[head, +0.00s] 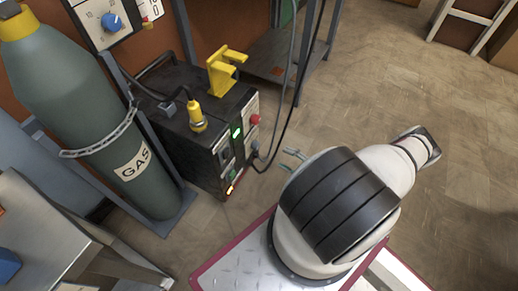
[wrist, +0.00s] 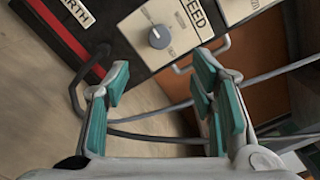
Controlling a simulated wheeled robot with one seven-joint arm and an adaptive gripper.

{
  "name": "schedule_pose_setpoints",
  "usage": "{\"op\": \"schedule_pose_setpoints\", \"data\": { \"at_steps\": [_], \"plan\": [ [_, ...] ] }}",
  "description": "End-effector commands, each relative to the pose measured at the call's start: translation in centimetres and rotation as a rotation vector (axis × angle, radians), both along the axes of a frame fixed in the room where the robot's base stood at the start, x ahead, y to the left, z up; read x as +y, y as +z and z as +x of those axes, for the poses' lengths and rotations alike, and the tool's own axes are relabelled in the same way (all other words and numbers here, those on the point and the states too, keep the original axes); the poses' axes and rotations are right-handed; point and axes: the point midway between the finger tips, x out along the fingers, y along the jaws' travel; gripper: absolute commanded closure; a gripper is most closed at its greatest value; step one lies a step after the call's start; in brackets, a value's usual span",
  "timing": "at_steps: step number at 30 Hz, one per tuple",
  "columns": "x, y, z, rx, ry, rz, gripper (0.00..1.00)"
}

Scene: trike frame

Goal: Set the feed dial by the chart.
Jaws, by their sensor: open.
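The feed dial (wrist: 158,37) is a round grey knob on a pale plate (wrist: 135,25) in the wrist view, beside a label (wrist: 193,15) reading "EED", its first letter hidden or cut off. The dial's exact setting is too small to read. My gripper (wrist: 162,75) is open and empty, its teal-padded fingers spread to either side below the dial and apart from it. In the head view my gripper (head: 293,159) shows only as thin fingertips past my arm, right of the dark machine (head: 185,110). I cannot make out a readable chart in either view.
A black panel with a red stripe (wrist: 68,38) and a label ending "RTH" (wrist: 76,10) lies left of the dial. Dark cables (wrist: 150,118) cross beyond my fingers. A gas cylinder (head: 80,110) and a blue knob (head: 111,21) are at left.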

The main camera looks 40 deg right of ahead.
Motion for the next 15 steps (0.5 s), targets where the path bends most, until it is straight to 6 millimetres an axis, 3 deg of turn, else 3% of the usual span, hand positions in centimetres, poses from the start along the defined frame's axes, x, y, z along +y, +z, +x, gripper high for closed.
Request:
{"op": "schedule_pose_setpoints", "data": {
  "at_steps": [15],
  "plan": [
    [3.4,-0.1,9.0,0.0,0.004,0.001,0.49]
  ]
}}
